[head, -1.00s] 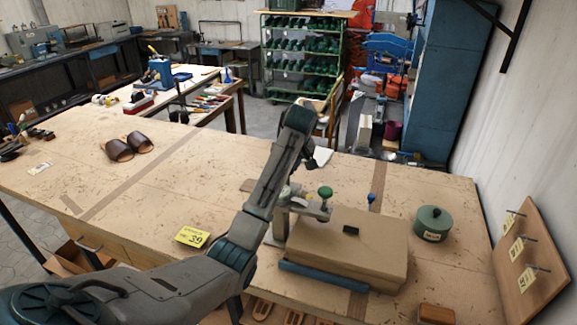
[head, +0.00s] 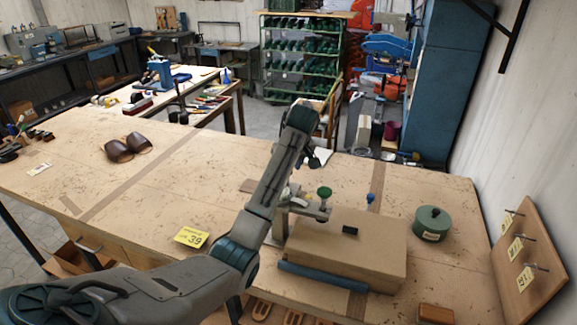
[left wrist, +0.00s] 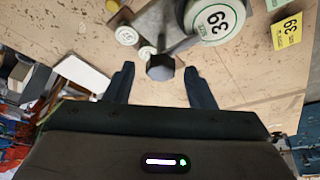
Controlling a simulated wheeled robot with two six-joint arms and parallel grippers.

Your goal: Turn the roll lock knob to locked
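My right gripper is not visible.
A yellow card marked 39 (head: 191,237) lies left of the fixture. A blue bar (head: 322,276) runs along the block's front. A green round tin (head: 432,223) stands to the right.

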